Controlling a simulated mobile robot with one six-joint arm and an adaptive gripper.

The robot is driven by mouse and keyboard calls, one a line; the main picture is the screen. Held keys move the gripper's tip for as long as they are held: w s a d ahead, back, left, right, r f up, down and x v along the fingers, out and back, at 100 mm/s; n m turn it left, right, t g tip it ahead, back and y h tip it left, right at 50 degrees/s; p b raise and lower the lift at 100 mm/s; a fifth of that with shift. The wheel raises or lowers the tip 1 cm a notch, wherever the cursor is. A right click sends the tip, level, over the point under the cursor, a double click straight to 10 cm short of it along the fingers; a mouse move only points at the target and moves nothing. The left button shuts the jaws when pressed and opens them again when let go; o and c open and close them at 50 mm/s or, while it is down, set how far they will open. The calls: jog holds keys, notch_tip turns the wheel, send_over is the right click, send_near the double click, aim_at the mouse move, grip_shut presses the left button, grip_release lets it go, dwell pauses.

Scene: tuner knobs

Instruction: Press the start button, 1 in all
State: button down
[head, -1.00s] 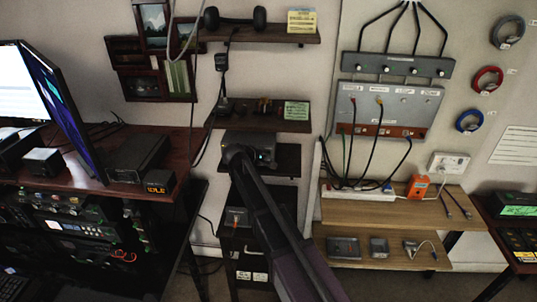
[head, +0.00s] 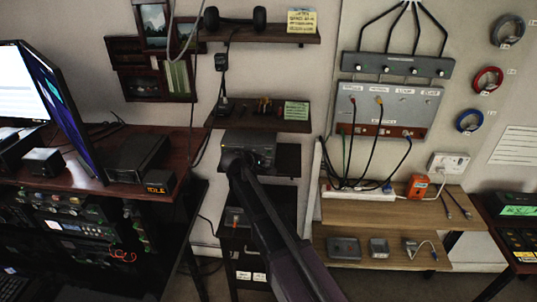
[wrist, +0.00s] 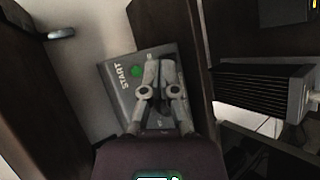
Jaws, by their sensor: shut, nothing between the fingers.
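The start box (wrist: 118,95) is a dark grey unit lettered START, with a round green button (wrist: 137,71) on its face in the wrist view. My gripper (wrist: 160,68) is shut and empty; its fingertips show just right of the green button, over the box face. I cannot tell whether the fingers touch the box. In the head view the start box (head: 262,142) sits on a dark wall shelf, and my gripper (head: 233,160) is in front of its lower left part. The button is not visible in the head view.
A dark shelf (head: 262,118) is close above the box. A desk (head: 100,148) with monitors and a small box reading IDLE (head: 159,182) stands left. Wooden shelves (head: 350,207) and a cabled wall panel (head: 415,100) are on the right.

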jog(key=shift+s, duration=1.25)
jog(key=shift+d, duration=0.1)
jog(key=s+d+f+m+g+y, duration=0.1)
jog(key=s+d+f+m+g, duration=0.2)
jog(key=s+d, duration=0.35)
jog(key=s+d+f+m+g+y, duration=0.1)
jog(key=s+d+f+m+g, duration=0.25)
jog(key=d, duration=0.55)
jog(key=s+d+f+m+g+y, duration=0.1)
jog(key=s+d+m+y, duration=0.1)
jog(key=s+d, duration=0.2)
jog(key=s+d+f+m+g+y, duration=0.1)
jog(key=s+d+m+g+y, duration=0.1)
jog(key=s, duration=0.7)
jog(key=shift+s+d+m+y, duration=0.4)
jog(key=shift+d+m, duration=0.45)
jog(key=shift+d, duration=0.05)
